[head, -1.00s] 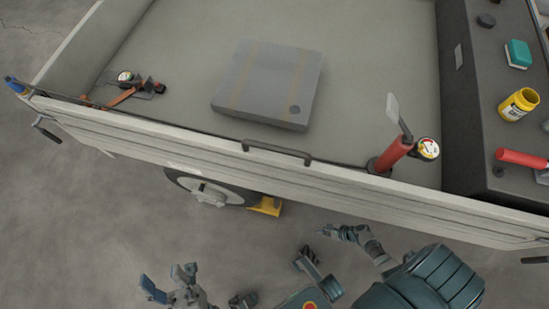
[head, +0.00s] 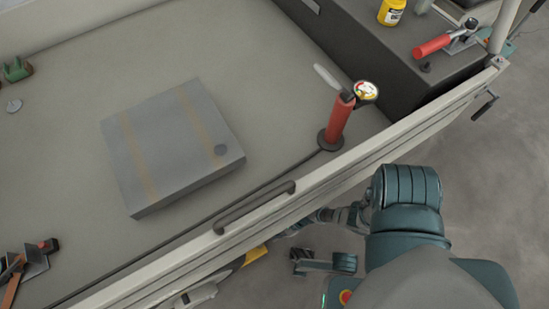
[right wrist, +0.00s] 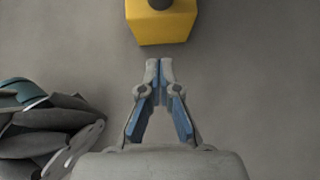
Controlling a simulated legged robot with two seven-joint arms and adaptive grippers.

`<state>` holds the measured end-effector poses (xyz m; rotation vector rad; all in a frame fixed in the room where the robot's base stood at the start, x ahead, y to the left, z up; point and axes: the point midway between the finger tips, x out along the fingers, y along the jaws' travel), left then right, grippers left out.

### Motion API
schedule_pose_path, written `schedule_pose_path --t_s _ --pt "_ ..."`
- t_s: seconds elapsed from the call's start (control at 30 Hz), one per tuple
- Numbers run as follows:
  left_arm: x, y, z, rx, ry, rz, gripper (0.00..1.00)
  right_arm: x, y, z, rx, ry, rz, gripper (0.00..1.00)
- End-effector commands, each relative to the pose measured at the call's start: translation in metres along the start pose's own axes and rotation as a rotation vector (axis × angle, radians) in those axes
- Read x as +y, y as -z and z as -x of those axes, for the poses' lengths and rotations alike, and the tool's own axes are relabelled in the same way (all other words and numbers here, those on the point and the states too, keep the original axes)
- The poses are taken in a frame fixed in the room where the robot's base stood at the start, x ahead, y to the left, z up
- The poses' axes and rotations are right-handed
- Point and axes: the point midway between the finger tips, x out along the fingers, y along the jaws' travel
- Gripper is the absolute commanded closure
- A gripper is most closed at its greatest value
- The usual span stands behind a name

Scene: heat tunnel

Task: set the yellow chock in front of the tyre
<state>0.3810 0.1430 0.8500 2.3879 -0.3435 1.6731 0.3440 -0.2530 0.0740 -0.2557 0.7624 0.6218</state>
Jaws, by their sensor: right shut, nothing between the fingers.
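The yellow chock (head: 256,255) shows partly in the head view, low beside the trailer's side wall and next to the wheel. In the right wrist view the chock (right wrist: 162,27) is at the top edge, cut off, with a dark round part on it. My right gripper (right wrist: 160,64) is shut and empty, its tips pointing at the chock with a small gap in the picture. In the head view the right gripper (head: 284,233) is small, close to the chock. The wheel's pale hub (head: 199,294) shows at the bottom; the wall hides most of the tyre.
The trailer side wall (head: 160,285) with a dark handle (head: 253,206) rises over the chock. A grey slab (head: 170,150) and a red pump with a gauge (head: 338,120) are in the trailer bed. Bare concrete floor (head: 480,200) is open at right.

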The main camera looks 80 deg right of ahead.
Motion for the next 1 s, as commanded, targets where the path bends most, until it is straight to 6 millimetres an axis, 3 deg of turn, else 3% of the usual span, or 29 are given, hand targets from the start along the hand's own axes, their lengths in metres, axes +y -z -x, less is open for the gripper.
schedule_pose_path --t_s 0.2,0.7,1.0 --pt "0.001 0.002 -0.002 0.001 -0.001 0.0 0.46 -0.002 -0.025 -0.018 -0.005 0.002 0.003 1.0" --pt "-0.001 -0.002 -0.001 -0.001 0.0 0.0 0.46 -0.001 -0.03 -0.024 -0.004 0.002 0.002 1.0" --pt "-0.001 -0.003 0.0 -0.002 0.0 0.0 0.46 -0.001 -0.055 -0.049 -0.004 0.002 0.002 1.0"
